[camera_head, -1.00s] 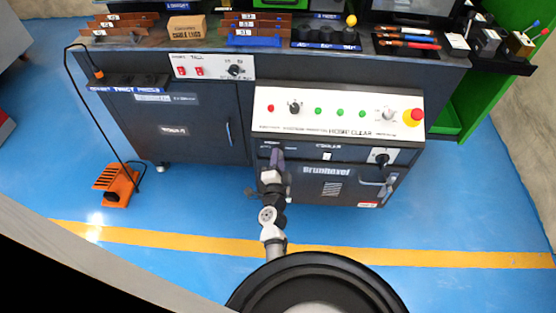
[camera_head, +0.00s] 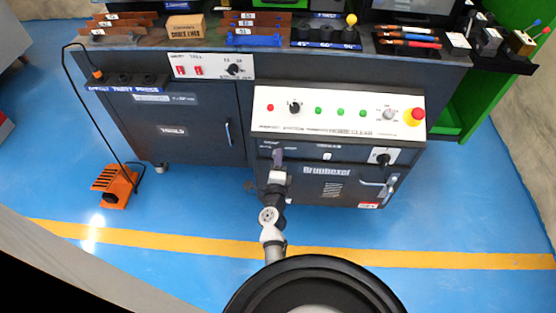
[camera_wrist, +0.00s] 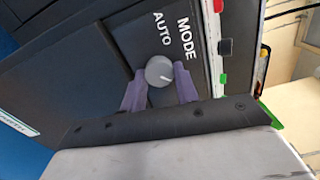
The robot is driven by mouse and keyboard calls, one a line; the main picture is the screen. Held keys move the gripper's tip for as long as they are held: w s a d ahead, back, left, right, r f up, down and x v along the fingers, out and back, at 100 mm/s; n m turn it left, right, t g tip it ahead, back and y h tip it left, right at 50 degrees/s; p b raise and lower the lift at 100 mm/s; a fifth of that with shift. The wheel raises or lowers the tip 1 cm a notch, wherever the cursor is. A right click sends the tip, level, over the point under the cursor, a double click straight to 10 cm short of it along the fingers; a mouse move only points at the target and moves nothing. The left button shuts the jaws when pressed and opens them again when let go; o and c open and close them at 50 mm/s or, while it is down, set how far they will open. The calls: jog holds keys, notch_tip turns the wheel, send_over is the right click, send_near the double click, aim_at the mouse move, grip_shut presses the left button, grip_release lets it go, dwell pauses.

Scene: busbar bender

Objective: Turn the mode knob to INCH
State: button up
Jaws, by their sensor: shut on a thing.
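The mode knob (camera_wrist: 158,69) is a round grey knob on a dark panel in the wrist view. The words MODE and AUTO are printed above it, and a small pale mark shows on its lower right part. The purple fingers of my gripper (camera_wrist: 160,80) stand on either side of the knob and are shut on it. No INCH label is readable. In the head view my gripper (camera_head: 277,156) is at the upper left of the machine's front, and it hides the knob there.
The white sloped control panel (camera_head: 300,120) with buttons, a black selector (camera_head: 294,107) and a red emergency stop (camera_head: 417,115) lies just above my gripper. A rotary switch (camera_head: 383,159) and a handle (camera_head: 390,187) are at right.

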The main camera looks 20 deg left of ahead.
jog(key=shift+w+r, duration=0.1)
jog(key=o, duration=1)
